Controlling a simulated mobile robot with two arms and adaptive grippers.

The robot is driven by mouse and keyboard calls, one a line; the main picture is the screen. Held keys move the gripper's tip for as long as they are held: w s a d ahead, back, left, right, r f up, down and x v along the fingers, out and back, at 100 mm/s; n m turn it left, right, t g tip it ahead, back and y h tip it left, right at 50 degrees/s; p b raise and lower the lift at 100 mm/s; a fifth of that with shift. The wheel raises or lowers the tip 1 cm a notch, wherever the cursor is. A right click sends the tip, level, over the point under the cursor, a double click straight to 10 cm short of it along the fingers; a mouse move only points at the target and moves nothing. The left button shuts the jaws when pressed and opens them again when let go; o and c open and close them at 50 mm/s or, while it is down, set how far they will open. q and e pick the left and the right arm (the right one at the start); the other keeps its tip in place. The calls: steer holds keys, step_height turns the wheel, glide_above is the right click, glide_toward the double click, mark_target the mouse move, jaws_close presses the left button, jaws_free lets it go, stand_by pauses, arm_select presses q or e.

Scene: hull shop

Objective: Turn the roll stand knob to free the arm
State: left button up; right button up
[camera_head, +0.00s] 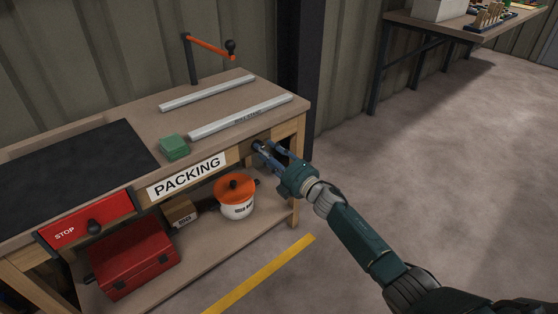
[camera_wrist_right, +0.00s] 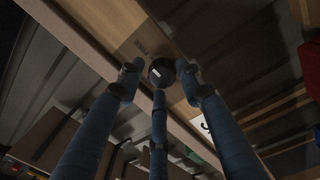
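The black round knob (camera_head: 257,144) is on the front right of the packing table, below the tabletop edge. In the right wrist view the knob (camera_wrist_right: 161,72) shows a white mark and lies between my fingertips. My right gripper (camera_head: 268,149) reaches it from the right, its blue fingers open around the knob; contact is not clear. In the right wrist view the right gripper (camera_wrist_right: 160,80) shows three spread fingers. The orange arm (camera_head: 208,46) sits on a dark post at the table's back, with a black ball at its end. My left gripper is not in view.
Two grey bars (camera_head: 240,118) and a green block (camera_head: 174,146) lie on the packing table (camera_head: 130,110). A red STOP panel (camera_head: 85,222) is at the front left. A red toolbox (camera_head: 135,260) and an orange-lidded pot (camera_head: 236,200) stand below. Floor at right is clear.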

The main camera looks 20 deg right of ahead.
steer(key=v, duration=1.1)
